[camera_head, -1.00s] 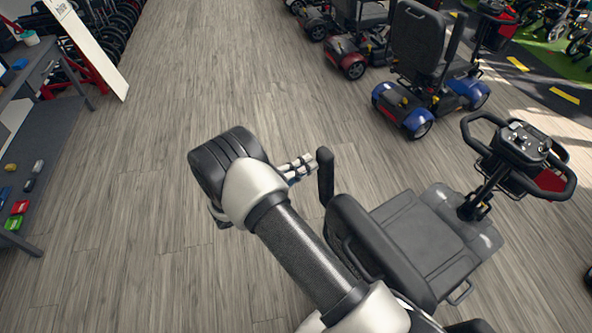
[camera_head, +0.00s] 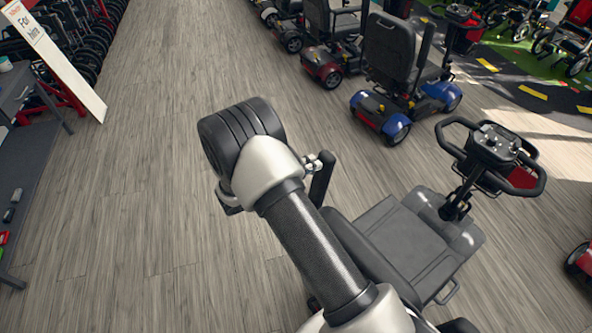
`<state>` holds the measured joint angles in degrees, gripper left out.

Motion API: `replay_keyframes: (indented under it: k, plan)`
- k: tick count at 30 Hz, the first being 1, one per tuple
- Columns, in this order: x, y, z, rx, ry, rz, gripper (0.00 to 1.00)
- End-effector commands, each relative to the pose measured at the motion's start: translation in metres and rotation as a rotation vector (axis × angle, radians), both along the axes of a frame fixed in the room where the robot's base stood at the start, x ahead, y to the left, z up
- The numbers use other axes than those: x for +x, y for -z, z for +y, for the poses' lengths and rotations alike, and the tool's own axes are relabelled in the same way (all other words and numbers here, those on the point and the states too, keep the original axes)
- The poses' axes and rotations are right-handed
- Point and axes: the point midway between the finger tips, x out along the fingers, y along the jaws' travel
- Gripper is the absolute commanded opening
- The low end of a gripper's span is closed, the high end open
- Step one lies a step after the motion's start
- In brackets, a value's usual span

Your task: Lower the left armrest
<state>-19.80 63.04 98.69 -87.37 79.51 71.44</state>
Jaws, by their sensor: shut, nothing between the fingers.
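The scooter (camera_head: 408,242) nearest me stands at the lower right, its tiller to the right. Its left armrest (camera_head: 322,180) is a black padded bar standing upright beside the dark seat back (camera_head: 365,245). My gripper (camera_head: 318,161) is shut and empty. Only its tips show past my arm, at the upper end of the armrest. They overlap the armrest in the picture; I cannot tell whether they touch it. My arm hides the rest of the gripper and part of the seat.
A blue scooter (camera_head: 395,75) and a red one (camera_head: 325,65) stand in a row at the top. A leaning sign (camera_head: 50,55) and a grey table (camera_head: 30,85) are at the left. Another red scooter (camera_head: 578,262) shows at the right edge. The floor at left and centre is clear.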

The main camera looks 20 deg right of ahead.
Motion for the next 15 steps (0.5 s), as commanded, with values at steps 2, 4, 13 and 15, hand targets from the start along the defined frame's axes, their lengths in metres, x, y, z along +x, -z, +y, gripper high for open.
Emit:
replay_keyframes:
  k: [2,4,13,15]
  plan:
    - [0.007,-0.005,-0.022,0.071,0.007,0.022,0.0]
    - [0.012,-0.004,-0.037,0.134,0.007,0.044,0.0]
    - [0.037,0.011,-0.105,0.401,0.007,0.144,0.0]
    - [0.043,0.017,-0.119,0.463,0.006,0.168,0.0]
